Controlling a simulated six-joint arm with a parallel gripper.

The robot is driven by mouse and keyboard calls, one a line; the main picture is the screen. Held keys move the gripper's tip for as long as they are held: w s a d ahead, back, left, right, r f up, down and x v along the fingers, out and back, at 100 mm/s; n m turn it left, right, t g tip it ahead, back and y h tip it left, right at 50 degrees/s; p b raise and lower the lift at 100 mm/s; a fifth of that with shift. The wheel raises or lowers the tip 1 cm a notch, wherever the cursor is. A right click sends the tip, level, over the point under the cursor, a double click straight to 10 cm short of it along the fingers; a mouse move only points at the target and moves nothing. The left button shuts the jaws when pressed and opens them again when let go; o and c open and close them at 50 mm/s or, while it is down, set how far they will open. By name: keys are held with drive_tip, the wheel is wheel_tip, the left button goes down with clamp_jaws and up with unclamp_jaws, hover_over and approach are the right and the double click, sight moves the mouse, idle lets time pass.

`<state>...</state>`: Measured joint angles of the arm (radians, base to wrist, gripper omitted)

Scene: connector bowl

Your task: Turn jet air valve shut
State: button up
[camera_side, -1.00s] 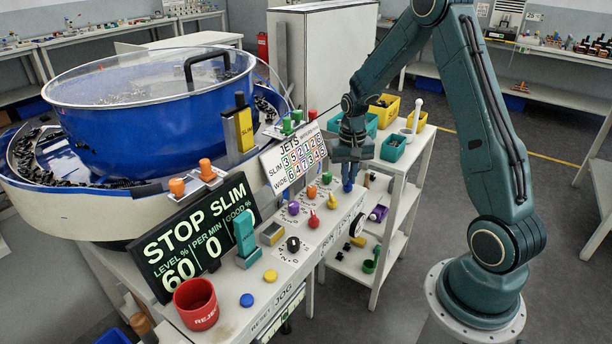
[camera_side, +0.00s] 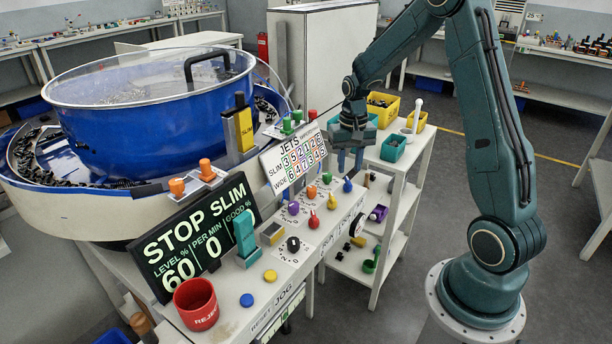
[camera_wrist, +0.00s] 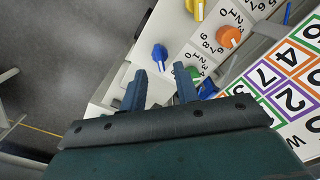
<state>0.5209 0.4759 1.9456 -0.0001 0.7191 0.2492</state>
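A row of coloured dial knobs sits on the white panel; which one is the jet air valve cannot be told. The blue knob (camera_side: 348,186) is at the panel's far right end and also shows in the wrist view (camera_wrist: 160,57). Near it are the green knob (camera_side: 326,178), orange knob (camera_side: 312,191) and yellow knob (camera_side: 332,202). My gripper (camera_side: 350,162) hangs above the panel's far end, apart from the blue knob. In the wrist view my gripper (camera_wrist: 160,82) has its fingers spread with nothing between them, and the blue knob lies just beyond the tips.
The jets number board (camera_side: 293,160) stands left of my gripper. A white shelf cart with a green bin (camera_side: 393,148) and yellow bins stands to the right. The red knob (camera_side: 314,220), purple knob (camera_side: 293,208) and black knob (camera_side: 293,244) are nearer the panel's front.

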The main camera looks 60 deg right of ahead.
sight(348, 181)
wheel_tip(348, 181, up, 10)
idle(0.5)
drive_tip(key=s+a+r+n+t, duration=0.1)
drive_tip(key=s+a+r+n, duration=0.1)
drive_tip(key=s+a+r, duration=0.3)
drive_tip(key=s+a+r+n+t, duration=0.1)
drive_tip(key=s+a+r+n, duration=0.15)
drive_tip(key=a, duration=0.55)
drive_tip(key=s+a+r+n+t, duration=0.1)
drive_tip(key=s+a+n+t, duration=0.2)
drive_tip(key=s+a, duration=0.5)
drive_tip(key=shift+s+r+n+t, duration=0.25)
drive_tip(key=shift+s+n, duration=0.4)
drive_tip(key=shift+s, duration=1)
drive_tip(key=shift+f, duration=0.1)
